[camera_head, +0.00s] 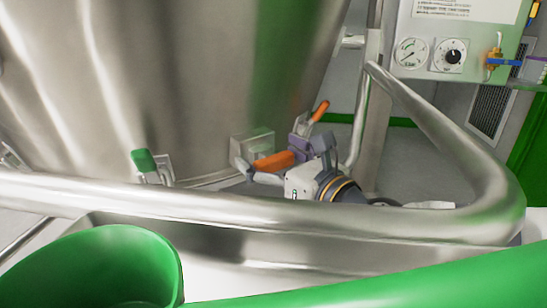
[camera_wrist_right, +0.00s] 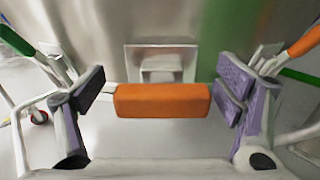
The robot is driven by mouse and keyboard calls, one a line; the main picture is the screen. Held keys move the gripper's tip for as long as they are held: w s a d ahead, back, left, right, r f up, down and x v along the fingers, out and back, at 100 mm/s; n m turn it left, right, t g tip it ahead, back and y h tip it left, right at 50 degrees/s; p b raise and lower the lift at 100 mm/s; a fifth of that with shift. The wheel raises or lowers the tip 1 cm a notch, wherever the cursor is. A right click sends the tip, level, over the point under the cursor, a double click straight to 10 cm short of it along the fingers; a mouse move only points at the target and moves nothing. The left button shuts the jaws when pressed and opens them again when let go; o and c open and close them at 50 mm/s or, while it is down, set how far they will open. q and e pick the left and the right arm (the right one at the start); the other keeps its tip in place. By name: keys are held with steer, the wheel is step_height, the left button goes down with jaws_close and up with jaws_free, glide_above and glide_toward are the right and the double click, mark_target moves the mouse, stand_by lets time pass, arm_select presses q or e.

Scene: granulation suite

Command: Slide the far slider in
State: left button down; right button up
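An orange slider handle (camera_head: 274,161) sticks out low on the steel vessel, in front of a small square metal block (camera_head: 252,142). In the right wrist view this handle (camera_wrist_right: 162,100) lies crosswise between the fingers of my right gripper (camera_wrist_right: 160,88). The fingers are spread wide, one beyond each end of the handle; the right pad is very close to it, and I cannot tell if they touch. In the head view my right gripper (camera_head: 272,157) is partly hidden behind a steel rail. I cannot tell whether this handle is the far slider. My left gripper is not in view.
Another orange handle (camera_head: 320,110) is tilted up right of the gripper, and a green handle (camera_head: 143,160) is at left. A thick steel rail (camera_head: 180,203) curves across the front. A gauge panel (camera_head: 430,54) is at upper right. The steel vessel (camera_head: 160,80) fills the back.

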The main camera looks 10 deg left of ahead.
steer(key=shift+d, duration=0.1)
steer(key=v, duration=1.2)
